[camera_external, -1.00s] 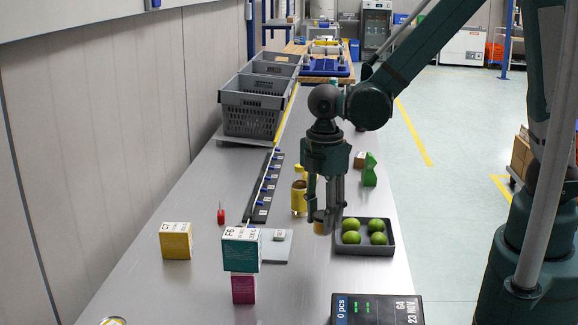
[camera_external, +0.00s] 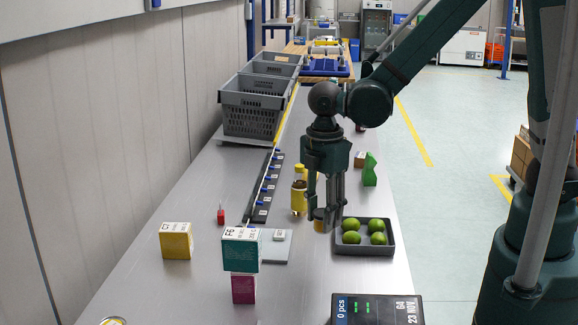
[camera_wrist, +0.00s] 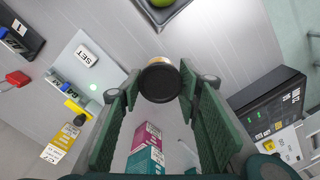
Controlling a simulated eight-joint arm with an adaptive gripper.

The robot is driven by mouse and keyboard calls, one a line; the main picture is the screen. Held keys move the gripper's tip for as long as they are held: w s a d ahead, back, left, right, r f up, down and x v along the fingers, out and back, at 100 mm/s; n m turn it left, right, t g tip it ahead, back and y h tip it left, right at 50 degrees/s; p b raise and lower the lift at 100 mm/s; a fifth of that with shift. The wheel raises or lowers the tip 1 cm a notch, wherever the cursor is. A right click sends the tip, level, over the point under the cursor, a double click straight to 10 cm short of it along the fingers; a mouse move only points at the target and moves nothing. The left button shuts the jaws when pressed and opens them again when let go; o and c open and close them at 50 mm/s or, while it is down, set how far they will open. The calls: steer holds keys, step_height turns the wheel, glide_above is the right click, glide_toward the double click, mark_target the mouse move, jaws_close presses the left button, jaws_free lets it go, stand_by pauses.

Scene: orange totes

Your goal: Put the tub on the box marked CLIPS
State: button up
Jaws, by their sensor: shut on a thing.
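The tub (camera_external: 320,221) is a small, short cylinder, yellowish in the external view. In the wrist view its round dark top (camera_wrist: 160,84) lies between my fingertips. My gripper (camera_external: 327,212) points down and is shut on the tub, left of the lime tray; I cannot tell whether the tub touches the table. A yellow box (camera_external: 176,243) stands at the left of the table.
A teal box (camera_external: 240,252) sits on a magenta box (camera_external: 243,289) at the front. A dark tray (camera_external: 364,246) holds several limes. A scale display (camera_external: 377,309) stands at the front edge. A grey plate (camera_external: 276,247) and small red object (camera_external: 221,216) lie between gripper and yellow box.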

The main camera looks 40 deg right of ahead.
mark_target(322, 211)
step_height(322, 211, up, 9)
steer(key=shift+r, duration=0.1)
steer(key=shift+w+d+r, duration=0.15)
steer(key=shift+w+r, duration=0.05)
steer(key=shift+w, duration=0.05)
steer(key=w+d+r+m+p, duration=0.1)
steer(key=w+d+m, duration=0.3)
steer(key=w+d, duration=0.95)
steer(key=w+d+r+m+p, duration=0.15)
steer(key=w+d+m, duration=0.25)
steer(key=w+d, duration=0.95)
steer(key=w+d+f+m+p, duration=0.15)
steer(key=w+d, duration=0.35)
steer(key=d, duration=0.6)
steer(key=w+d+m, duration=0.3)
steer(key=w+d, duration=0.1)
steer(key=d, duration=0.8)
steer(key=w+d+f+m+p, duration=0.1)
steer(key=w+d+m, duration=0.3)
steer(key=d, duration=0.7)
steer(key=shift+n, duration=0.65)
steer(key=shift+w+a+f, duration=0.1)
steer(key=shift+w+f, duration=0.1)
steer(key=shift+f, duration=1.15)
steer(key=shift+w+f, duration=0.2)
steer(key=shift+f, duration=1.1)
steer(key=shift+f, duration=0.1)
